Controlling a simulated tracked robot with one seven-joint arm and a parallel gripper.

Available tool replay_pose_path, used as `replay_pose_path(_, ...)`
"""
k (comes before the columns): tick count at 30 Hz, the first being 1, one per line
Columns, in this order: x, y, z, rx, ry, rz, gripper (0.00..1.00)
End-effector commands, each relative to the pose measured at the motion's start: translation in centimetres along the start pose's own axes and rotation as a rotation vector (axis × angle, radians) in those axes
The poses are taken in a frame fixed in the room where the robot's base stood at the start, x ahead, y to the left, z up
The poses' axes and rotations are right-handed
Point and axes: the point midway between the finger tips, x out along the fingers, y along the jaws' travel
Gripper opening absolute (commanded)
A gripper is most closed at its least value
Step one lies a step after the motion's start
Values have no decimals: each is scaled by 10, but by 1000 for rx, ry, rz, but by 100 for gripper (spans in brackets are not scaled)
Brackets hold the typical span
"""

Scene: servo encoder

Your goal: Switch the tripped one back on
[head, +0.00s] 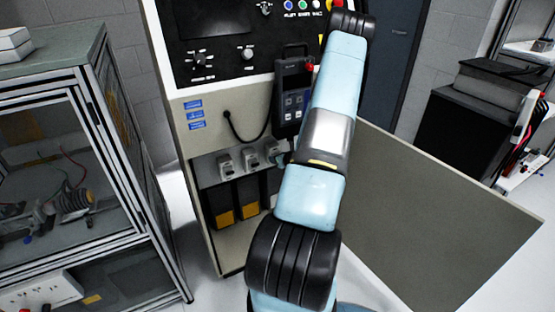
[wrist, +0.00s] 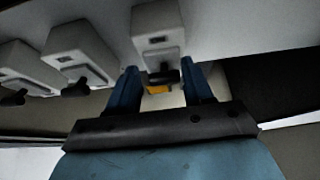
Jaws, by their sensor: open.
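A row of three grey breaker switches with black levers is in the open lower bay of the cabinet. In the head view they are the left (head: 226,164), middle (head: 250,158) and right (head: 274,154) switches. The wrist view shows the left (wrist: 18,62), middle (wrist: 78,50) and right (wrist: 156,30) ones closer. My gripper (wrist: 160,72) is open, its blue fingers on either side of the right switch's black lever (wrist: 163,77). I cannot tell whether they touch it. That lever looks set differently from the other two. My arm hides the gripper in the head view.
The control cabinet (head: 204,118) has a cabled handheld pendant (head: 291,98) on its front. Its open door panel (head: 440,205) spreads to the right. Orange-and-black boxes (head: 222,217) sit below the switches. A glass-sided bench (head: 62,170) stands at the left.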

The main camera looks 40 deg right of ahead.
Motion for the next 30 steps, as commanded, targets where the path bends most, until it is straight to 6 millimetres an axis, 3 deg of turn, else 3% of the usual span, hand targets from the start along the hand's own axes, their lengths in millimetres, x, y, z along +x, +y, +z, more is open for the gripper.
replay_pose_path(14, -8, -3, 0, -1, 1, -7, 62)
replay_pose_path(30, -93, -3, -45, 3, 1, -7, 62)
